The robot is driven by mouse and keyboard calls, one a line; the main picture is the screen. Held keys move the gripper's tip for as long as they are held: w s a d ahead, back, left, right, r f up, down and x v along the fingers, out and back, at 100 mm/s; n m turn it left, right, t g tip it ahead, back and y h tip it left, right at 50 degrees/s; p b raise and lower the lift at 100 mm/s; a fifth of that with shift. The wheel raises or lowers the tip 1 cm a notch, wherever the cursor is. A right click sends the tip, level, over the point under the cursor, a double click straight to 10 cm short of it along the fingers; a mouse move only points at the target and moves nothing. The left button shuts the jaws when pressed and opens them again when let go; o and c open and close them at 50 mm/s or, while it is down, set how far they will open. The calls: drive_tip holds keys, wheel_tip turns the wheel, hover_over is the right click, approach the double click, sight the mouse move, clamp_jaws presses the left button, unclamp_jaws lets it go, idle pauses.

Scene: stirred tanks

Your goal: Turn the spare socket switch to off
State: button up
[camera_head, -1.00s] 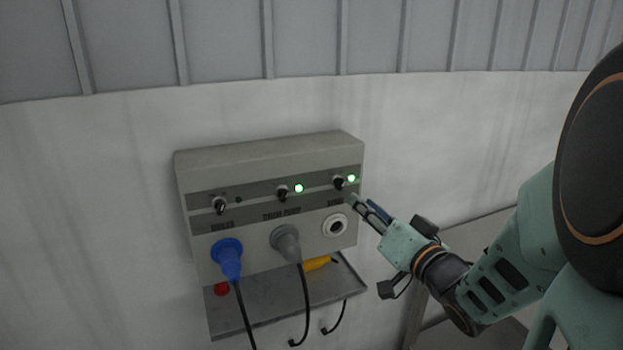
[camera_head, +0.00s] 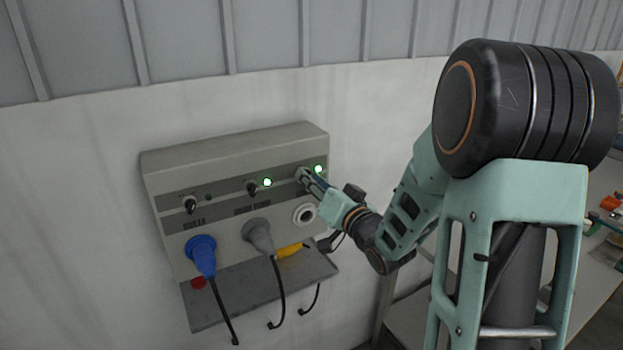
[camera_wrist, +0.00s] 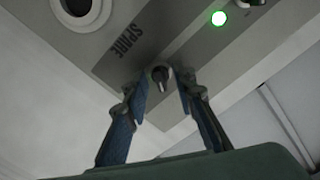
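The spare socket switch is a small dark knob (camera_wrist: 160,75) on the grey panel, beside the SPARE label (camera_wrist: 126,42) in the wrist view. My gripper (camera_wrist: 162,82) is open, with one blue-grey finger on each side of the knob and gaps between. In the head view my gripper (camera_head: 303,177) reaches the right end of the socket panel (camera_head: 235,140) and covers the spare switch. A green lamp (camera_head: 318,169) is lit just right of it. The spare socket (camera_head: 304,214) is an empty round outlet below.
A blue plug (camera_head: 202,254) and a grey plug (camera_head: 259,237) sit in the other sockets. A shelf (camera_head: 235,298) with a yellow item (camera_head: 289,250) juts out below.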

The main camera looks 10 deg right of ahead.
clamp_jaws()
drive_tip(key=shift+b, duration=0.3)
drive_tip(key=shift+n+b, duration=5.9)
drive_tip(key=shift+b, duration=1.65)
